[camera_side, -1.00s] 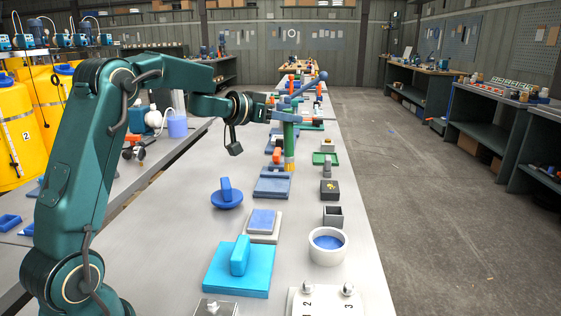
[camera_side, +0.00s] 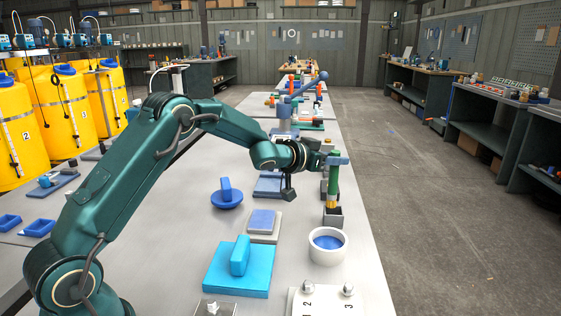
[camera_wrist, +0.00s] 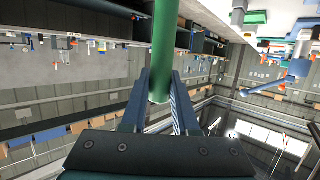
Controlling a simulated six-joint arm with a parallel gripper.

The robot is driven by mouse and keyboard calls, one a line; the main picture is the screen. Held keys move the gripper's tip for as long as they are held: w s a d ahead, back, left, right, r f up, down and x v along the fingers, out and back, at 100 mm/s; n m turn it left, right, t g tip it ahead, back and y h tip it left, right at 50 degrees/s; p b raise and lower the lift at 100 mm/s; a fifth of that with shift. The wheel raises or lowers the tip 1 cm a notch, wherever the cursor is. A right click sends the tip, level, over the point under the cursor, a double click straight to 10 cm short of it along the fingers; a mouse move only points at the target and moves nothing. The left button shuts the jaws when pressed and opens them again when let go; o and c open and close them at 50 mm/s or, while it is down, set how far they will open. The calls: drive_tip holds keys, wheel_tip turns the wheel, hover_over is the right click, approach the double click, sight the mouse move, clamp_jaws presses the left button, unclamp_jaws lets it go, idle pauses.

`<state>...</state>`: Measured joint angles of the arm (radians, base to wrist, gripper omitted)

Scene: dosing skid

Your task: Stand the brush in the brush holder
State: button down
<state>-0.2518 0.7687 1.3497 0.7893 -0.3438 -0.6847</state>
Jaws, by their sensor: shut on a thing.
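The brush (camera_side: 334,184) has a green handle and a gold band at its lower end. It is upright in the side view. My gripper (camera_side: 337,161) is shut on the upper part of its handle. In the wrist view the green handle (camera_wrist: 163,60) runs between the two fingers (camera_wrist: 160,103). The brush holder (camera_side: 334,218) is a small grey square cup on the bench. The brush's lower end lines up with the holder's open top; I cannot tell whether it is inside or just above. The bristles are hard to make out.
A white bowl with blue contents (camera_side: 328,246) stands just in front of the holder. A blue sponge-like pad (camera_side: 262,221), a round blue handled piece (camera_side: 227,195) and a cyan block (camera_side: 240,257) lie to the left. The aisle side at right is clear.

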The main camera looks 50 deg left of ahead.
sight(333, 177)
drive_tip(key=shift+w+d+f, duration=0.25)
drive_tip(key=shift+d+f, duration=0.1)
drive_tip(key=shift+f, duration=1.9)
drive_tip(key=shift+f, duration=0.2)
drive_tip(key=c, duration=0.7)
unclamp_jaws()
drive_tip(key=shift+r, duration=0.1)
